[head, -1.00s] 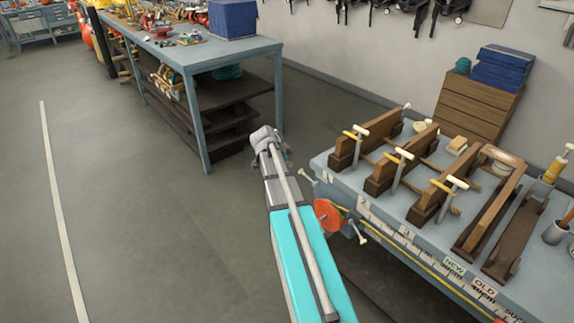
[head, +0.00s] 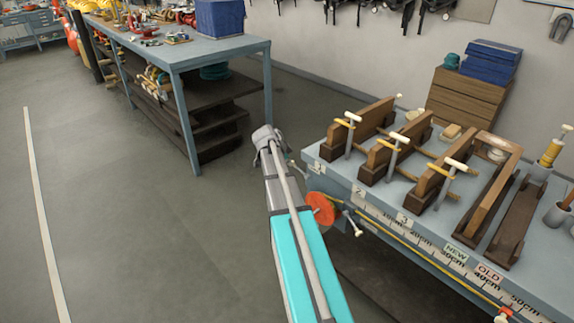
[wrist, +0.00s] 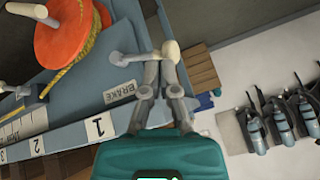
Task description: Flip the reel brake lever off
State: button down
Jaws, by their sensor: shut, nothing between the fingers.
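The orange reel (head: 320,208) with yellow line is on the side of the grey-blue bench (head: 330,178); it shows at upper left in the wrist view (wrist: 68,32). A BRAKE label (wrist: 118,93) is on the bench side. Near it is the pale brake lever (wrist: 124,58), with a cream knob (wrist: 170,50) by the fingertips. The lever shows small in the head view (head: 297,168), just right of my gripper (head: 268,142). My gripper is shut and empty, its fingertips (wrist: 160,62) at the lever. I cannot tell whether they touch it.
Wooden frames with cream-handled clamps (head: 395,140) stand on the bench. The reel's crank (head: 355,228) sticks out on the right. Numbered labels and a ruler (head: 395,222) line the edge. A blue workbench (head: 220,62) with shelves stands behind. Floor at left is clear.

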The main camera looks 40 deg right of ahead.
jog(key=shift+w+d+f, duration=0.2)
jog(key=shift+d+f, duration=0.1)
jog(key=shift+w+d+f+b, duration=0.15)
jog(key=shift+w+f+b, duration=0.3)
jog(key=shift+f+b, duration=0.4)
jog(key=shift+w+r, duration=0.1)
jog(key=shift+r, duration=0.3)
jog(key=shift+d+r+p, duration=0.1)
jog(key=shift+r+p, duration=0.35)
jog(key=shift+p, duration=0.3)
